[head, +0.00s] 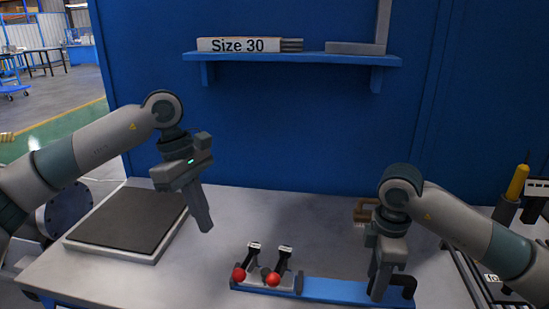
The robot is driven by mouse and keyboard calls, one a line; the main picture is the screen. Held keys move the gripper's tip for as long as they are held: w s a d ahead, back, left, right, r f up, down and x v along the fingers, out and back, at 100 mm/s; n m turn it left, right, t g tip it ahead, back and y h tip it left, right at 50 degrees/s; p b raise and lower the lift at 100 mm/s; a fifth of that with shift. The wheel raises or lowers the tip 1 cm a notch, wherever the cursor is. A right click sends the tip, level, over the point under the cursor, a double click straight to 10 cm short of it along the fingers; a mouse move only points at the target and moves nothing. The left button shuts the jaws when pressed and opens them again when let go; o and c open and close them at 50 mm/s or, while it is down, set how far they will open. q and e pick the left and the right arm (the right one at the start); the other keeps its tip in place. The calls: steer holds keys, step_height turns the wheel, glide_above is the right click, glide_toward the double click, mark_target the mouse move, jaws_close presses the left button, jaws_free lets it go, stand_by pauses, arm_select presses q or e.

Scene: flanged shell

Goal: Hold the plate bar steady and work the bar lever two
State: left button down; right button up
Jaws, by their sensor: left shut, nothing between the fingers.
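A blue plate (335,289) lies along the front of the bench. A black bar (405,282) bends up from its right end, which I take as the plate bar. My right gripper (378,291) points down at this bar, its fingers covering the bar's left part. Whether they are closed on it is hidden. At the plate's left end, a grey base carries two black levers, a left one (253,257) and a right one (283,262), with pale labels too small to read. Two red balls (239,274) (273,280) sit at their front. My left gripper (206,222) is shut and empty, above and left of the levers.
A dark flat pad in a pale tray (130,218) lies at the bench's left. A brown handle-like object (364,210) stands behind my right gripper. A blue shelf (290,58) with a "Size 30" box (238,45) hangs on the back wall. The bench middle is clear.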

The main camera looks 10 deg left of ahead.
step_height(320, 180, up, 12)
stand_by(0.9)
stand_by(0.3)
